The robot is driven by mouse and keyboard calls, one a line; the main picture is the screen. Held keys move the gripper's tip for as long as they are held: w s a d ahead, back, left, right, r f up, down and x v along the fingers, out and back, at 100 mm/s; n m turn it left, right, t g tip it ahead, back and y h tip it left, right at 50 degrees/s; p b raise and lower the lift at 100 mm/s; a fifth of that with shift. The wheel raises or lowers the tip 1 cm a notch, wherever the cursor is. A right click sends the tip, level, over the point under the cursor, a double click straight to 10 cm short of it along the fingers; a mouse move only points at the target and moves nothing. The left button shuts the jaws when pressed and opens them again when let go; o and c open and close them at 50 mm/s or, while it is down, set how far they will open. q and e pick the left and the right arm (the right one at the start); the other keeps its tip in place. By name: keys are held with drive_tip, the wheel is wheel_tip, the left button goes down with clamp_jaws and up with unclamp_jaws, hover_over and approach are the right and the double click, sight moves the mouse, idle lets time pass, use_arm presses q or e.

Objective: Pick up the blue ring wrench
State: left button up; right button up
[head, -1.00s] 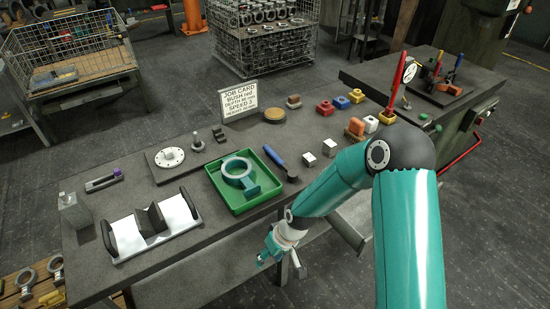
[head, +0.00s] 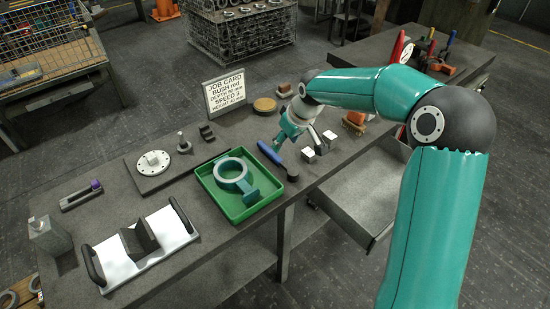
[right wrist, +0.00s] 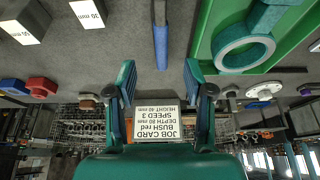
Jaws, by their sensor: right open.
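A long blue-handled tool (head: 270,152) with a dark end lies on the bench just beyond the green tray's right corner; it is the likeliest blue ring wrench, but I cannot make out a ring on it. In the right wrist view its blue shaft (right wrist: 161,40) lines up with the gap between my fingers. My right gripper (head: 297,138) is open and empty, pointing down over the bench beside the tool. In the right wrist view the two fingers of the gripper (right wrist: 160,78) are spread apart. My left gripper is not in view.
The green tray (head: 221,211) holds a teal ring casting (head: 233,176). Two metal blocks (head: 308,155) (head: 330,137) stand right of the tool. A job card (head: 225,92) stands behind. A white fixture with black handles (head: 116,265) is at the front left.

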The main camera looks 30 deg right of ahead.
sight(276, 156)
drive_tip(key=p+x, duration=0.1)
drive_tip(key=x, duration=0.8)
drive_tip(key=shift+w+a+f, duration=0.1)
clamp_jaws()
